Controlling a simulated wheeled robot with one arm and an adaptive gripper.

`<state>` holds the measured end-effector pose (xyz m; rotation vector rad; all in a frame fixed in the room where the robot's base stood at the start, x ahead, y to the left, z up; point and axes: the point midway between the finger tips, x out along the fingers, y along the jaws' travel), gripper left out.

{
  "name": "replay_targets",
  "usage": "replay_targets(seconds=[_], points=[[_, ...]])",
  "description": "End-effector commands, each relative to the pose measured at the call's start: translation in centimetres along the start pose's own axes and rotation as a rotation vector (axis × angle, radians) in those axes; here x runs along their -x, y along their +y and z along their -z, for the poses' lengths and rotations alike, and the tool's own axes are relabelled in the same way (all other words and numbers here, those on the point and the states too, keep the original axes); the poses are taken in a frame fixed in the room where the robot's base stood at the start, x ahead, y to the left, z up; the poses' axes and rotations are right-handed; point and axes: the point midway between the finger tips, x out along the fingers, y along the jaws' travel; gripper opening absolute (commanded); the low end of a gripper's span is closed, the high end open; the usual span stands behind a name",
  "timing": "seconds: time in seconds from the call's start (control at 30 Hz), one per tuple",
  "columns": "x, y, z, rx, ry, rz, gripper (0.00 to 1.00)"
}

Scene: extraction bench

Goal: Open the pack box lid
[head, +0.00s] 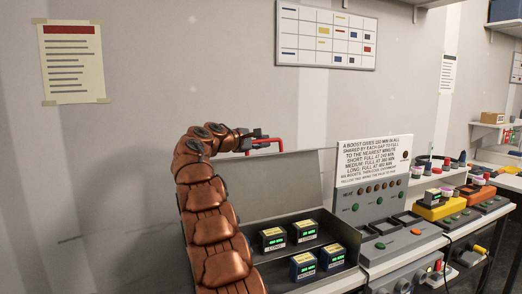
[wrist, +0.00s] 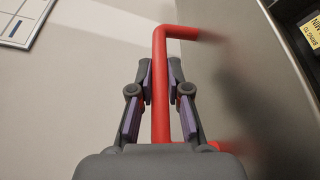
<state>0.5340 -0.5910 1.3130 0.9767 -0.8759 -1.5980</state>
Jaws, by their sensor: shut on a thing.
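The pack box (head: 345,277) is a dark grey open tray on the bench, with several battery packs in it. Its lid (head: 281,182) stands raised at the back of the box, near the wall, so the inside shows. A red handle (head: 281,144) sticks up at the lid's top edge. My gripper (head: 258,142) is at that handle. In the wrist view the red handle (wrist: 161,85) runs between my two fingers (wrist: 160,95), which are shut on it. The lid's grey face (wrist: 245,85) fills the right of that view. My arm hides the box's left part.
Battery packs (head: 303,264) with yellow tops and green displays sit in the box. A grey charging unit (head: 384,217) with a printed sign (head: 374,160) stands right of it. Yellow (head: 440,208) and orange (head: 477,195) units stand farther right. The wall is close behind the lid.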

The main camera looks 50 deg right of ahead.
Motion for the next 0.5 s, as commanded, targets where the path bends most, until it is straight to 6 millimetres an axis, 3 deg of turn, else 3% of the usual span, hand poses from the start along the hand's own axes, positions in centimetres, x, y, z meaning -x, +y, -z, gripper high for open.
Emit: replay_targets(seconds=[0.43, 0.47, 0.5], points=[[0.09, -0.27, -0.19, -0.01, 0.002, -0.001, 0.0], [0.09, -0.27, -0.19, -0.01, 0.002, -0.001, 0.18], [0.09, -0.26, -0.19, -0.01, 0.002, -0.001, 0.22]])
